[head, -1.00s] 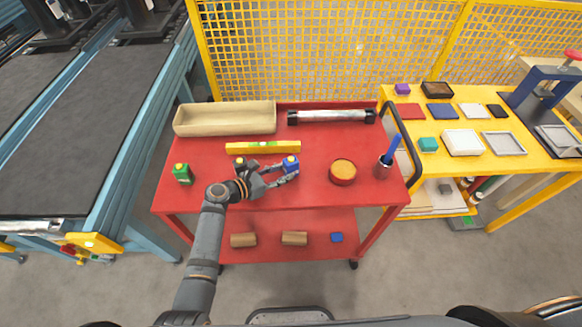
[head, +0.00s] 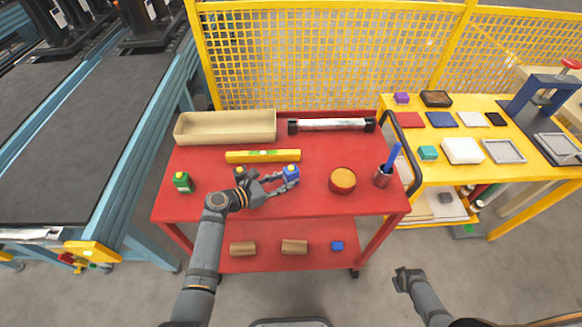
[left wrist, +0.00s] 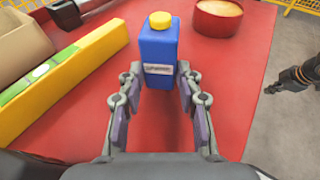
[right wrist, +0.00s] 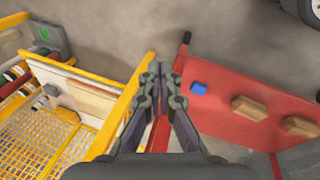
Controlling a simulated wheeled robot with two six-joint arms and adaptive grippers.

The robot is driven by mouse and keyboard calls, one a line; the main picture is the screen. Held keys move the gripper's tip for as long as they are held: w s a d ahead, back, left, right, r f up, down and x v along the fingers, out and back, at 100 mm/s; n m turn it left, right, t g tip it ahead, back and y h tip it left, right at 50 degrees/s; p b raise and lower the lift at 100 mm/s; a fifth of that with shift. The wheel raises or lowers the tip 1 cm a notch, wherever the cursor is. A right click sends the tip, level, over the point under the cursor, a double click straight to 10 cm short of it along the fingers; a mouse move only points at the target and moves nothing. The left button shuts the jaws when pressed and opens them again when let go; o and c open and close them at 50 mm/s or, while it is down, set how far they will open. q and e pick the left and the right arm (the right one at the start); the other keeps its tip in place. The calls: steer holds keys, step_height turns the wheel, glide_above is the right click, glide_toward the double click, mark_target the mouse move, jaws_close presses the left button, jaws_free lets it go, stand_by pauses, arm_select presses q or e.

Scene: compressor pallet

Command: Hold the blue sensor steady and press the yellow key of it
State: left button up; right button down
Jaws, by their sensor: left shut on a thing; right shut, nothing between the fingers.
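The blue sensor (head: 291,174) stands upright on the red cart top. In the left wrist view the blue sensor (left wrist: 158,50) shows its yellow key (left wrist: 160,20) on top and a pale label on its front. My left gripper (head: 284,179) is shut on the sensor, with a finger on each side of its body in the left wrist view (left wrist: 160,80). The yellow key is uncovered. My right gripper (head: 402,278) is off the cart's front right side, well away from the sensor; in the right wrist view (right wrist: 161,75) its fingers are together and empty.
A green sensor-like block (head: 182,182) stands at the left of the cart top. A yellow level (head: 263,156), a beige tray (head: 226,127), a round orange-topped tin (head: 342,181) and a cup with a blue pen (head: 383,176) surround the sensor. A dark-handled side rail edges the right.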

steer(key=w+d+r+n+t, duration=0.15)
steer(key=w+d+r, duration=0.25)
steer(key=w+r, duration=0.65)
steer(key=w+d+r+n, duration=0.2)
steer(key=w+d+r, duration=0.35)
steer(key=r, duration=0.75)
steer(key=w+d+r+n+t, duration=0.1)
steer(key=w+d+r+n, duration=0.1)
steer(key=w+r, duration=0.85)
steer(key=w+a+r+t+y, duration=0.15)
steer(key=w+a+r, duration=0.35)
steer(key=a, duration=0.5)
steer(key=w+a+r+t+y, duration=0.1)
steer(key=w+a+r+y, duration=0.25)
steer(key=a+r, duration=0.45)
steer(key=s+a+r+m+y, duration=0.1)
steer(key=s+a+r+y, duration=0.3)
steer(key=a, duration=1)
steer(key=w+a+r+y, duration=0.15)
steer(key=a+r, duration=0.35)
steer(key=a, duration=0.9)
steer(key=s+a+f+m+g, duration=0.3)
steer(key=s+a+f, duration=0.1)
steer(key=s+f, duration=0.1)
steer(key=shift+f, duration=0.35)
